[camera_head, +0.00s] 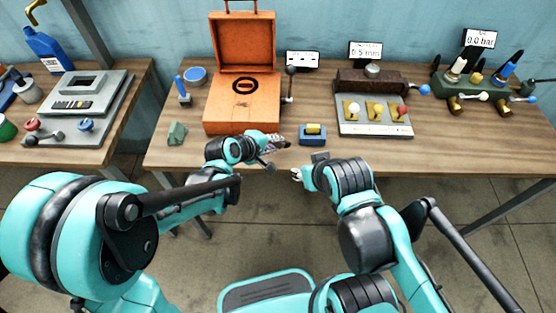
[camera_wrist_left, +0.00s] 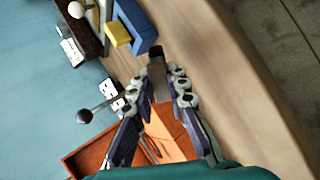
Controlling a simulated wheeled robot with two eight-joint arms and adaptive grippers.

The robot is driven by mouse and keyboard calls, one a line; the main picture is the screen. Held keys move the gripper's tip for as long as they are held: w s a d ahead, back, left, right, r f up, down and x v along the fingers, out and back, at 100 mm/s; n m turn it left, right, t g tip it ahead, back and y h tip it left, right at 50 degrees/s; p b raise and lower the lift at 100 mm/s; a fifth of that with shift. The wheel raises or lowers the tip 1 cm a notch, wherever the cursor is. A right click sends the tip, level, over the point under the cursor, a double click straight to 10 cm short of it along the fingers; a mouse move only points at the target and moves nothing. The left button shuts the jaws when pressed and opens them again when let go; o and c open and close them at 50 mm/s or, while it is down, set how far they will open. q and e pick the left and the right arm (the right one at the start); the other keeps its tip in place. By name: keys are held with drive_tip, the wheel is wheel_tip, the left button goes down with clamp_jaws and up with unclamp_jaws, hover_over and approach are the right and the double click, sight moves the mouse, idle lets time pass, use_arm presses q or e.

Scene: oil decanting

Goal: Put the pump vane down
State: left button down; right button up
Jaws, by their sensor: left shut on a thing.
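My left gripper (camera_head: 284,143) is over the front part of the workbench, between the orange case and the blue block. In the left wrist view the left gripper (camera_wrist_left: 158,90) is shut on a small dark grey-brown piece, the pump vane (camera_wrist_left: 158,82), which sticks out past the fingertips. In the head view the vane is too small to make out clearly. My right gripper (camera_head: 297,174) is near the bench's front edge, and its finger opening is too small to judge.
An orange case (camera_head: 242,118) with raised lid stands behind the left gripper. A blue block with a yellow top (camera_head: 313,140) is just right of it; it also shows in the left wrist view (camera_wrist_left: 145,32). A grey-green block (camera_head: 177,134) lies left.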

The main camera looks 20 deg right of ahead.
use_arm(q)
wheel_tip(320, 180, down, 4)
drive_tip(key=b, duration=0.2)
drive_tip(key=shift+r+b, duration=0.15)
drive_tip(key=shift+b, duration=0.15)
use_arm(e)
wheel_tip(320, 180, down, 4)
drive_tip(key=shift+r, duration=0.25)
use_arm(q)
drive_tip(key=c, duration=1.6)
unclamp_jaws()
drive_tip(key=shift+c, duration=0.2)
use_arm(e)
drive_tip(key=shift+r, duration=0.1)
use_arm(q)
drive_tip(key=p+v, duration=0.4)
drive_tip(key=v, duration=0.3)
drive_tip(key=shift+w+d+r, duration=0.1)
drive_tip(key=shift+s+a+r, duration=0.3)
drive_tip(key=shift+s+a, duration=0.1)
use_arm(e)
drive_tip(key=shift+r, duration=2.05)
